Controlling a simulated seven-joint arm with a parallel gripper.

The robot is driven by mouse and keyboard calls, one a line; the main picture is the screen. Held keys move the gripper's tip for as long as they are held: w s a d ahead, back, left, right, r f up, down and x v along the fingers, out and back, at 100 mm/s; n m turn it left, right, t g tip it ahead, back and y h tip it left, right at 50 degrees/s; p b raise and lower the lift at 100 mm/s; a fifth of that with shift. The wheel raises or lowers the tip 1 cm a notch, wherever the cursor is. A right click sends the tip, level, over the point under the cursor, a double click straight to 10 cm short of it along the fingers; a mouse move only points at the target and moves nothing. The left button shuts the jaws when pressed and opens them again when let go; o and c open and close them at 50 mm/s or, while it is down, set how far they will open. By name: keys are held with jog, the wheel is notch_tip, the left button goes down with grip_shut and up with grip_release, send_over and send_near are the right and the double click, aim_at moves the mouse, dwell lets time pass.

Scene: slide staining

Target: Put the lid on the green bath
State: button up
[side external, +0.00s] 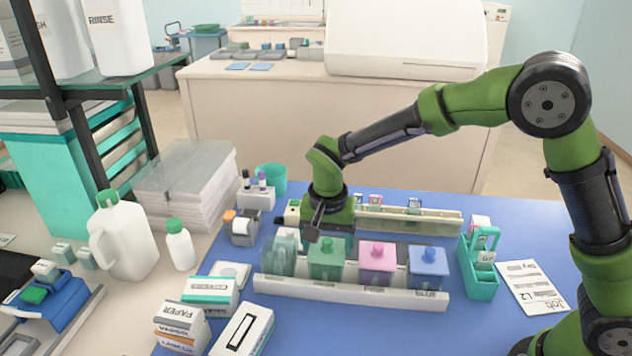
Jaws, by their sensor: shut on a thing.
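The green bath (326,267) stands in a white rack, second from the left in a row of baths. A green lid (326,244) with a round knob shows at the top of this bath. Whether it is fully seated cannot be told. My gripper (313,236) points down at the back left of the lid's knob, shut on what seems to be this lid. The exact contact is hidden by the angle and small size.
A pale teal bath (280,257) stands to the left; lidded pink (377,263) and blue (428,267) baths stand to the right. A long cream tray (410,221) lies behind the row. A teal slide holder (481,285) stands at right. Boxes (210,293) lie front left.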

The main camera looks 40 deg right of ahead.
jog(key=shift+f, duration=0.1)
jog(key=o, duration=1)
jog(key=r, duration=0.5)
jog(key=s+a+r, duration=0.1)
jog(key=r, duration=1)
jog(key=shift+s+a+r, duration=0.2)
jog(key=shift+s+r, duration=0.05)
jog(key=shift+r, duration=0.15)
